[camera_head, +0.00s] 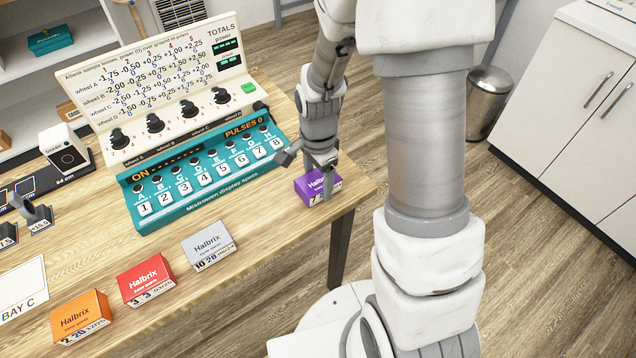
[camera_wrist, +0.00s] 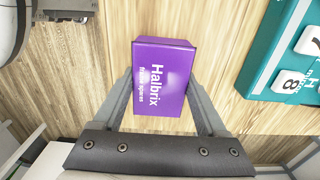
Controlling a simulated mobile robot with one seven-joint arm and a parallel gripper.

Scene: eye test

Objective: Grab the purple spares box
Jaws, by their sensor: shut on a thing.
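The purple spares box (camera_head: 313,189) is at the right end of the wooden table, near its corner. In the wrist view, the box (camera_wrist: 160,75) shows its top face with "Halbrix" lettering. My gripper (camera_head: 318,178) comes down over it from above. In the wrist view, the fingers of my gripper (camera_wrist: 162,88) stand on both sides of the box and are shut on it. Whether the box rests on the table or is slightly raised, I cannot tell.
A teal switch panel (camera_head: 205,175) stands just left of the purple box. Grey (camera_head: 209,245), red (camera_head: 146,278) and orange (camera_head: 80,316) boxes line the table's front. A white cabinet (camera_head: 570,110) and a metal bin (camera_head: 488,103) are at the right.

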